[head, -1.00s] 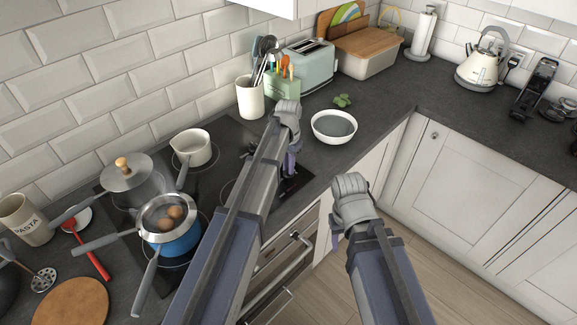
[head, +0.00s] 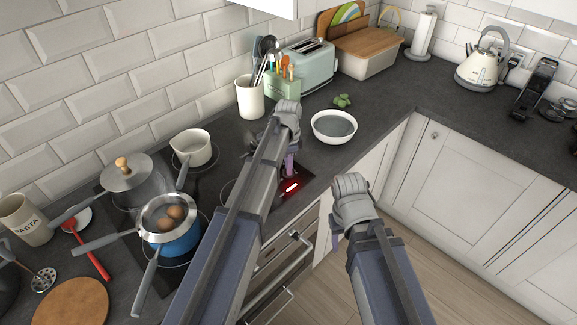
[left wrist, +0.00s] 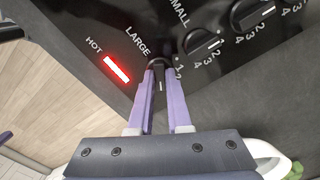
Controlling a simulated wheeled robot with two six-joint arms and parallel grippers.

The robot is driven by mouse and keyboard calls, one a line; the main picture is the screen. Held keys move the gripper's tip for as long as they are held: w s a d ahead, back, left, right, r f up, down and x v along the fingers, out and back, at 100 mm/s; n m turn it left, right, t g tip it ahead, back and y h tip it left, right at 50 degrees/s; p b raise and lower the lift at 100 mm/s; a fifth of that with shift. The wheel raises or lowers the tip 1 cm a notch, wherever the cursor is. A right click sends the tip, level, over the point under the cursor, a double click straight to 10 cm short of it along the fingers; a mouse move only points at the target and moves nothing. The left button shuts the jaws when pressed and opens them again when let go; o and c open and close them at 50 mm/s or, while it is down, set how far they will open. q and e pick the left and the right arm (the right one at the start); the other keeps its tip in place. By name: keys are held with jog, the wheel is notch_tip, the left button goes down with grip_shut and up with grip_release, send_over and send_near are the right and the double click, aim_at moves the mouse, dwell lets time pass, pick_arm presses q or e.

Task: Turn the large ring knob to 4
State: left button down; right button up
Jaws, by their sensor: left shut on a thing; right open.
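The large ring knob (left wrist: 158,63) is a dark knob beside the word LARGE on the black hob panel in the left wrist view. The purple fingers of my left gripper (left wrist: 160,82) are shut on it from both sides and hide much of it. In the head view my left gripper (head: 290,165) reaches down to the panel. My right gripper (head: 351,190) is open and empty, in front of the counter.
The HOT light (left wrist: 117,69) glows red, also in the head view (head: 291,188). Two more knobs (left wrist: 202,44) (left wrist: 252,13) sit beside the large one. A white bowl (head: 334,127) stands right of my left gripper. Pans, including a blue pot (head: 176,240), stand left.

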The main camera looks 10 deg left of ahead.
dwell(0.4)
pick_arm(q)
jog(key=c, duration=0.9)
grip_release()
jog(key=shift+o, duration=0.2)
jog(key=shift+r, duration=0.15)
notch_tip(320, 180, up, 8)
jog(key=p, duration=0.8)
jog(key=shift+f, duration=0.25)
